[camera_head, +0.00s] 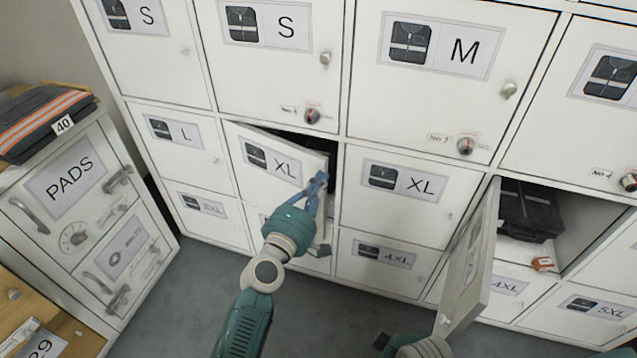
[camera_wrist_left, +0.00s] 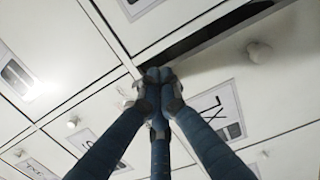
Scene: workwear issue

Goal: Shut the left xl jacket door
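The left XL jacket door (camera_head: 257,172) stands ajar in the middle row, with a dark gap along its top and right edge. Its XL label (camera_wrist_left: 217,110) shows in the left wrist view, with a round knob (camera_wrist_left: 260,52) near the gap. My left gripper (camera_head: 318,184) is at the door's right edge. In the left wrist view its blue fingers (camera_wrist_left: 160,76) come together at the tips with nothing seen between them. I cannot tell whether the tips touch the door. Only a part of my right arm shows at the bottom edge; its fingertips are not seen.
The right XL door (camera_head: 405,205) is shut. Further right another door (camera_head: 468,262) stands wide open, jutting out, with a black case (camera_head: 530,210) inside its locker. A PADS cabinet (camera_head: 92,212) with folded clothing on top stands at left. Grey floor is clear in front.

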